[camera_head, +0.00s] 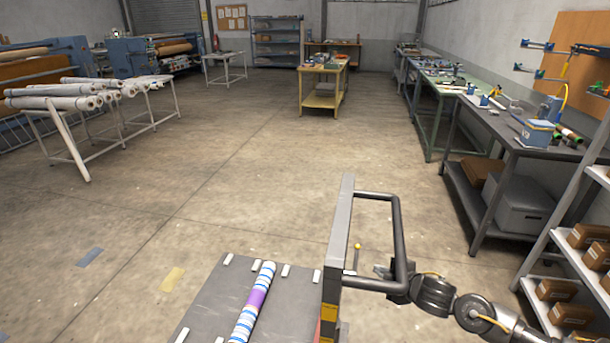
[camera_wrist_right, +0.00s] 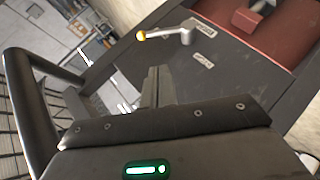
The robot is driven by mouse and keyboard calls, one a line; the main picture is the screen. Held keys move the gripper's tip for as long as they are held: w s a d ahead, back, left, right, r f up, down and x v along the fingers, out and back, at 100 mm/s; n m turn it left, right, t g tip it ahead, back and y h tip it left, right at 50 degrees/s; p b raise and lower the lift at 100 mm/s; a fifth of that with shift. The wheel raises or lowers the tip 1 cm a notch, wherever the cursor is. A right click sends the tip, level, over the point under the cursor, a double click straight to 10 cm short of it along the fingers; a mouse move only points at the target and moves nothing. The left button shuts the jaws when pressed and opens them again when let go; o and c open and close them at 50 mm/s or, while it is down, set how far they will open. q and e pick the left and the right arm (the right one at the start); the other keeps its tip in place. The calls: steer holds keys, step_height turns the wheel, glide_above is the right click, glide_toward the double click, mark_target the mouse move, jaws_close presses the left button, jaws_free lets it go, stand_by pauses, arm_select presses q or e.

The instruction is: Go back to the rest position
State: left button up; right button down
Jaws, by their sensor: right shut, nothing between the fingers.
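My right gripper (camera_head: 384,271) is beside the black bar handle (camera_head: 397,225) on the right side of the grey press frame (camera_head: 345,210). A small lever with a yellow knob (camera_head: 357,248) stands near its fingertips. In the right wrist view my right gripper (camera_wrist_right: 155,82) is shut and empty. The yellow-knobbed lever (camera_wrist_right: 165,36) is apart from its fingers, on a dark panel (camera_wrist_right: 225,62). The black handle (camera_wrist_right: 25,110) also shows at the left of that view. My left gripper is not in view.
A striped roll (camera_head: 255,300) lies on the grey bed (camera_head: 215,290) with white blocks. Workbenches (camera_head: 510,150) and shelves with boxes (camera_head: 570,240) line the right. A rack of rolls (camera_head: 75,150) stands at the left. The floor ahead (camera_head: 250,160) is clear.

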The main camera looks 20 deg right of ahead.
steer(key=s+a+f+m+g, duration=0.4)
steer(key=s+a+m+g, duration=0.15)
steer(key=s+a, duration=0.6)
steer(key=s+a+f+m+g, duration=0.35)
steer(key=s+a+m, duration=0.4)
steer(key=s, duration=0.65)
step_height(320, 180, down, 27)
steer(key=s+n+g, duration=0.1)
steer(key=s, duration=0.1)
steer(key=s+d+f+g, duration=0.1)
steer(key=s+d+f, duration=0.1)
steer(key=s+f, duration=1.2)
steer(key=shift+s, duration=0.95)
